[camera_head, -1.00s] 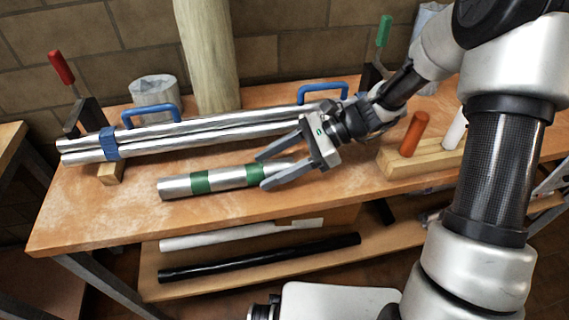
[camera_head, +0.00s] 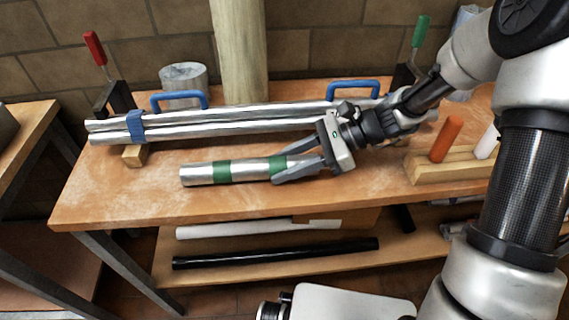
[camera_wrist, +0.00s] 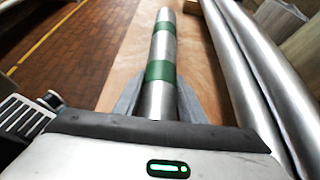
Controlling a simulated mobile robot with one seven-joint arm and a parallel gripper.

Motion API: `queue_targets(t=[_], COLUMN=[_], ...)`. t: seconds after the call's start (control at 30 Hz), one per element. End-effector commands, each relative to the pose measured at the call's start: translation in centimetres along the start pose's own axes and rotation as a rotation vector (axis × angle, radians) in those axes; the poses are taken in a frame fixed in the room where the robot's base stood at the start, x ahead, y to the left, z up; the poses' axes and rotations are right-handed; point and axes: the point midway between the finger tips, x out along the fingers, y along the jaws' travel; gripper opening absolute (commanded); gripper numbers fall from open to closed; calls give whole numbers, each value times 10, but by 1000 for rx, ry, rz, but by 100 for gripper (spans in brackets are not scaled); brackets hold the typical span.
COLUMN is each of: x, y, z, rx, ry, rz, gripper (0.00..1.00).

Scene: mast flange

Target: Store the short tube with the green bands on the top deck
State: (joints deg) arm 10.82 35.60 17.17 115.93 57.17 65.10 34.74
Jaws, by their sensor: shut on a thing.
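The short silver tube with green bands (camera_head: 249,171) lies on the wooden table in front of the long tubes, pointing left to right. My gripper (camera_head: 281,172) is shut on it near its right end, one finger on each side, close to the right green band. In the wrist view the tube (camera_wrist: 163,45) runs away from me between the fingers, with two green bands showing. The tube appears to be at table level; I cannot tell whether it is lifted. The wooden table top (camera_head: 120,188) is the upper surface here.
Long silver tubes (camera_head: 220,130) with blue handles and a blue strap lie behind, beside two clamps. A wooden block (camera_head: 428,170) with orange and white pegs stands right. A lower shelf (camera_head: 215,274) holds a black tube (camera_head: 275,253) and a white tube (camera_head: 260,230). Another table (camera_head: 20,135) stands left.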

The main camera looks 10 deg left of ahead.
Motion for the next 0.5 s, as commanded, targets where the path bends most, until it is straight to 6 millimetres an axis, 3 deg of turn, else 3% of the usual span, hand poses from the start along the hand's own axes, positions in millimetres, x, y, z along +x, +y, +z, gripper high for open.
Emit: queue_targets(t=[0.23,0.5], x=[-2,-13], y=[0,0], z=[5,24], rx=[0,-1], ry=[-1,-1], rz=[0,0], gripper=[0,0])
